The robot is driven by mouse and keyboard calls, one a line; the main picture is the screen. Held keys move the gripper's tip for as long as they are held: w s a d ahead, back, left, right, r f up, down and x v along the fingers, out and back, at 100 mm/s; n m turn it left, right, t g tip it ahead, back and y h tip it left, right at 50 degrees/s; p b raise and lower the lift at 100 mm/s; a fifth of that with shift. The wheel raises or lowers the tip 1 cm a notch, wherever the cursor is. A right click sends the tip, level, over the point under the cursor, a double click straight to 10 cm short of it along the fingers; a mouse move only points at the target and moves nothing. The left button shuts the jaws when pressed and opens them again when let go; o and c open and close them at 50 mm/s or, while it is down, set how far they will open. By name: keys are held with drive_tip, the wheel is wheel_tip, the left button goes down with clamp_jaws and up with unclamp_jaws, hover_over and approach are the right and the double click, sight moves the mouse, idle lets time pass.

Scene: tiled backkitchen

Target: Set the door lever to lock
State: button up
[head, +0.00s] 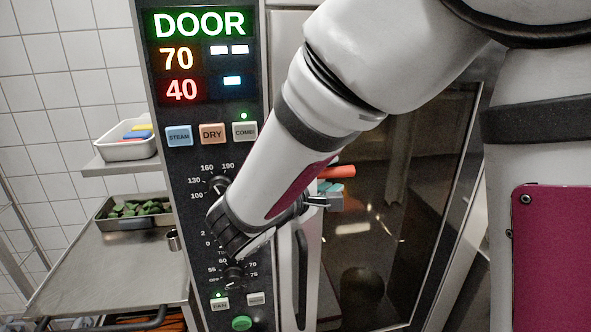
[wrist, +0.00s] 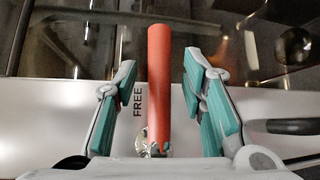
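The door lever is an orange-red bar; its end shows in the head view (head: 338,171), just past my wrist. In the wrist view the lever (wrist: 159,85) stands lengthwise in the picture, its pivot end near the bottom. The label "FREE" (wrist: 138,103) is printed on the pale panel left of it. My gripper (wrist: 160,64) is open, one teal-padded finger on each side of the lever, with a visible gap on both sides. In the head view my gripper (head: 330,190) is mostly hidden by my arm. No lock label is visible.
The oven control panel (head: 180,160) shows "DOOR", 70 and 40, with buttons and dials partly behind my arm. The dark glass oven door (head: 385,240) is at right. A steel table (head: 110,265) with a tray of green food (head: 138,224) stands at left, below a shelf with a white bin (head: 128,149).

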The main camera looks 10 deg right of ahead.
drive_tip(key=shift+x, duration=1.05)
clamp_jaws()
drive_tip(key=shift+f, duration=0.1)
